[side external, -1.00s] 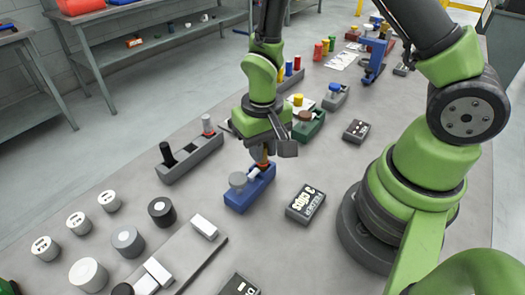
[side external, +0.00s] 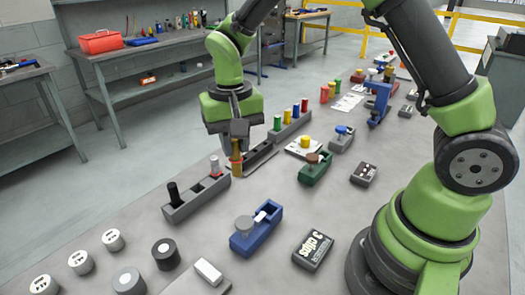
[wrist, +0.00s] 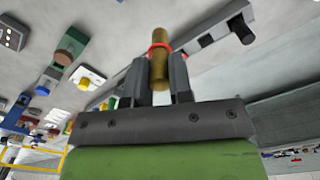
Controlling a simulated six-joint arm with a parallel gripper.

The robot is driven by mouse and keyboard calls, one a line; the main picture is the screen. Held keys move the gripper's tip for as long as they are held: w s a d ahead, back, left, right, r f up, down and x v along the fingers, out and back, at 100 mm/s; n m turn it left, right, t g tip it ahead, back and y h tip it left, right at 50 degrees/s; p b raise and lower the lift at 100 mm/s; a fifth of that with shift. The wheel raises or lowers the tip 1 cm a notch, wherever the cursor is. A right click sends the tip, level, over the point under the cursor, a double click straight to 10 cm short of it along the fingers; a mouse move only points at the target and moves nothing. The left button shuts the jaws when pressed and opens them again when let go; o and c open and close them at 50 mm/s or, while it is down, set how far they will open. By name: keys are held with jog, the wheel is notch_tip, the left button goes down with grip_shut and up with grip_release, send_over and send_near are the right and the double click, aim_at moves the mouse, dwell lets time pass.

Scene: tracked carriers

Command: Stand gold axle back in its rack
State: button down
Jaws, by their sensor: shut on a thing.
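My gripper (side external: 237,155) is shut on the gold axle (side external: 237,168), which hangs roughly upright beside the right end of a grey rack (side external: 184,211). Whether the axle's lower end touches anything is unclear.
A blue carrier (side external: 262,237) with a grey knob stands in front. Behind my gripper, another grey rack (side external: 283,137) holds several coloured axles. A green carrier (side external: 314,174) and black boxes (side external: 312,250) stand to the right. Several cylinders stand at the front left.

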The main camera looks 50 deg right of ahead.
jog(key=w+a+f+m, duration=0.3)
jog(key=w+f, duration=0.2)
jog(key=w, duration=0.4)
jog(key=shift+w+a+f, duration=0.15)
jog(key=shift+w+f, duration=0.05)
jog(key=shift+w, duration=0.1)
jog(key=shift+f, duration=2.15)
dwell(2.4)
jog(key=shift+c, duration=2.3)
grip_release()
notch_tip(320, 180, up, 7)
